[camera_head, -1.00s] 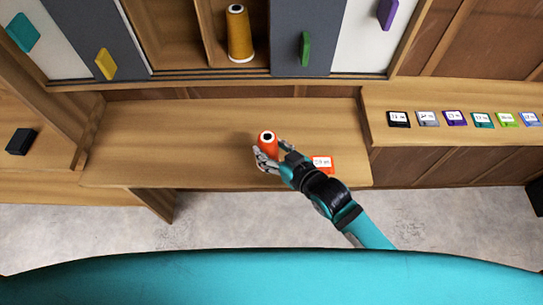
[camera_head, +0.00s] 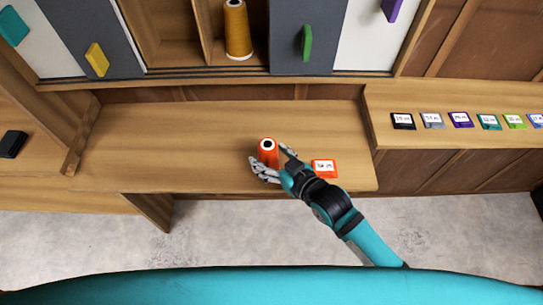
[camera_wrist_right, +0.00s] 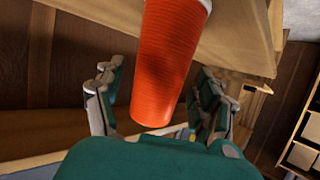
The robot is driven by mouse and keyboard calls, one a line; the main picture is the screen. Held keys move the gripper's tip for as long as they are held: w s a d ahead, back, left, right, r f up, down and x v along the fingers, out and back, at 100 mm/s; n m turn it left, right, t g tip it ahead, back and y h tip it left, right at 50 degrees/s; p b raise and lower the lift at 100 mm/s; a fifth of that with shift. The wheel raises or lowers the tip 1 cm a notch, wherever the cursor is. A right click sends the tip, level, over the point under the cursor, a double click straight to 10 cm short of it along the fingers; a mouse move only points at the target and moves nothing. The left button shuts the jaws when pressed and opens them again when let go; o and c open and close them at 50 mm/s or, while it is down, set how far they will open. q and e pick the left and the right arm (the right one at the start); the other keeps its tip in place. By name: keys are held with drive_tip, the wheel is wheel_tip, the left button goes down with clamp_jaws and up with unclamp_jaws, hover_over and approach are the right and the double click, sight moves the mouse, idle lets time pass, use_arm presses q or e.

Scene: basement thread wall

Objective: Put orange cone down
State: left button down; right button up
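The orange cone (camera_head: 268,153) stands upright on the wooden table (camera_head: 180,140), near its middle. It also fills the upper middle of the right wrist view (camera_wrist_right: 168,60). My right gripper (camera_head: 274,162) is at the cone, with its fingers spread on either side. In the right wrist view the gripper (camera_wrist_right: 160,105) shows gaps between its fingers and the cone. The cone's base contact is partly hidden by the fingers. My left gripper is not in view.
An orange label card (camera_head: 324,168) lies right of the gripper. Several coloured cards, such as a purple one (camera_head: 460,119), line the right shelf. A yellow-brown cone (camera_head: 238,30) stands in the cabinet behind. A black box (camera_head: 12,144) is at left. The table's left half is clear.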

drive_tip(key=shift+r, duration=0.15)
drive_tip(key=b+v, duration=0.1)
drive_tip(key=v, duration=1.1)
drive_tip(key=shift+b, duration=0.35)
